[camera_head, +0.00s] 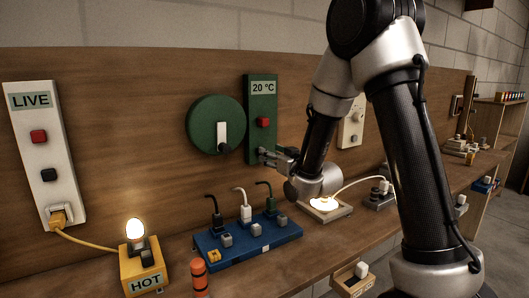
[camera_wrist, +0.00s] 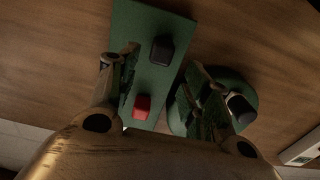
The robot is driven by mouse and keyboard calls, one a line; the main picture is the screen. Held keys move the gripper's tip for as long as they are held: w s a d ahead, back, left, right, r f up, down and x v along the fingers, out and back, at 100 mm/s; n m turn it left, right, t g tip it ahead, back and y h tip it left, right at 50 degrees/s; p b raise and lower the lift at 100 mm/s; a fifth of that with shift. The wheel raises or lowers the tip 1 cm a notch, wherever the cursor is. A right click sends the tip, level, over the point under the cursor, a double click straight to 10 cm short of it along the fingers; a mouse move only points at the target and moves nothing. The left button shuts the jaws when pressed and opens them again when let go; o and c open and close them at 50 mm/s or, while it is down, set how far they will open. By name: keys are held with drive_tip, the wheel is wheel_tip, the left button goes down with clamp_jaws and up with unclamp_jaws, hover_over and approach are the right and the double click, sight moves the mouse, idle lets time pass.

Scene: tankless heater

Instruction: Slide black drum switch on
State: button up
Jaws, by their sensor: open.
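A tall green panel (camera_head: 262,100) on the wooden backboard has a "20 °C" display and a red switch (camera_head: 263,122). My open gripper (camera_head: 266,156) is at its lower end. In the wrist view, a black switch (camera_wrist: 162,49) shows on the panel between my finger lines, beyond the tips, and the red switch (camera_wrist: 141,106) is nearer the palm. The gripper hides the black switch in the head view. Left of the panel is a green drum (camera_head: 203,118) with a white slot and black knob (camera_head: 224,147). Which black part is the drum switch is unclear. Contact cannot be told.
A blue power strip (camera_head: 250,242) with several plugs lies on the bench below my gripper. A yellow HOT box (camera_head: 144,270) with a lit bulb stands front left. A LIVE panel (camera_head: 46,150) is at far left. A glowing lamp plate (camera_head: 324,206) sits beneath my wrist.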

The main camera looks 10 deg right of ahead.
drive_tip(key=x, duration=0.5)
drive_tip(key=shift+c, duration=0.4)
clamp_jaws()
drive_tip(key=shift+d, duration=0.15)
